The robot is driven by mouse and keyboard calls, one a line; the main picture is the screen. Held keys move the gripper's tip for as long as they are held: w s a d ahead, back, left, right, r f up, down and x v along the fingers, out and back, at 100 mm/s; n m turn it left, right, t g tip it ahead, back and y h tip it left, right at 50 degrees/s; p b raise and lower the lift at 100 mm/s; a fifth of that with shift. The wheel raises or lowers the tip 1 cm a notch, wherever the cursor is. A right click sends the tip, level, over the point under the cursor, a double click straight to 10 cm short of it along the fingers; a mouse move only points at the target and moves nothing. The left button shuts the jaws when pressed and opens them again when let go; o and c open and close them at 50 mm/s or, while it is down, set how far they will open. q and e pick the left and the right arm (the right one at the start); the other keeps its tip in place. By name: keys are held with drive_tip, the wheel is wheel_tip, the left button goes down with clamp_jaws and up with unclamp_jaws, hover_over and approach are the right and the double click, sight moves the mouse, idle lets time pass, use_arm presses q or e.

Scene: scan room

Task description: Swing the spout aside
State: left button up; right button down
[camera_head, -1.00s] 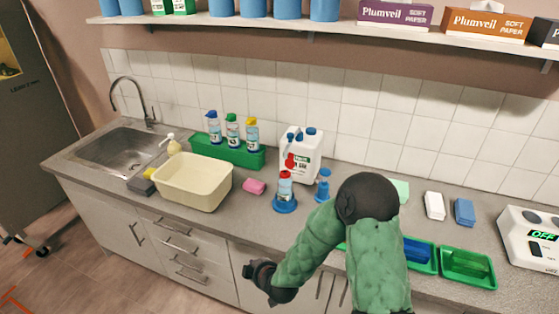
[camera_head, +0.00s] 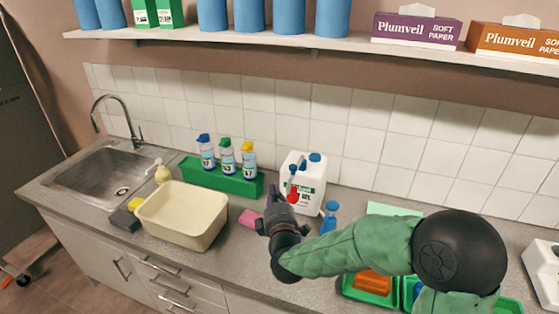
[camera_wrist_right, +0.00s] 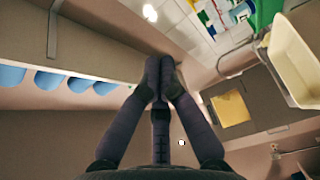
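The curved metal spout (camera_head: 112,98) of the tap stands at the back of the sink (camera_head: 72,190), at the left of the counter. Its open end hangs over the basin side. My right gripper (camera_head: 272,203) is above the counter in the middle, well to the right of the tap and apart from it. It partly covers the white canister's area. In the right wrist view the gripper's two dark fingers (camera_wrist_right: 160,68) come together at their tips with nothing seen between them. My left gripper is not in view.
A cream tub (camera_head: 181,228) stands between sink and gripper, with a green tray (camera_head: 240,187) of capped bottles behind it. A white canister (camera_head: 311,181) is behind my gripper. A shelf (camera_head: 220,39) runs above.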

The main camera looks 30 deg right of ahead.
sight(296, 170)
drive_tip(key=w+d+b, duration=0.2)
drive_tip(key=w+d, duration=0.4)
drive_tip(key=shift+w+d+r, duration=0.2)
drive_tip(key=shift+w+d, duration=0.2)
idle(0.3)
idle(0.4)
